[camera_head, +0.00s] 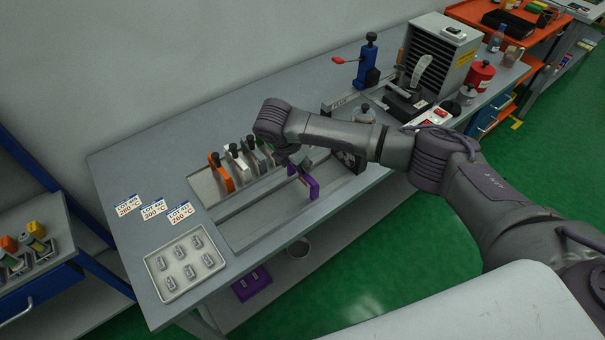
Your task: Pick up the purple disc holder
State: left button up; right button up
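The purple disc holder (311,188) stands upright in the long grey tray (246,232) on the workbench. My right arm reaches in from the right, and my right gripper (297,167) is at the top of the purple holder. The arm and wrist cover part of this spot. I cannot tell whether the fingers are closed on the holder or only beside it. My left gripper is not in view.
An orange holder (222,173), a white holder (240,160) and darker ones stand in a row left of my wrist. A white tray of small metal parts (186,264) and paper lot labels (154,209) lie at the left. A blue press (369,63) stands behind.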

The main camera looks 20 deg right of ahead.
grip_shut()
jog(key=shift+r, duration=0.15)
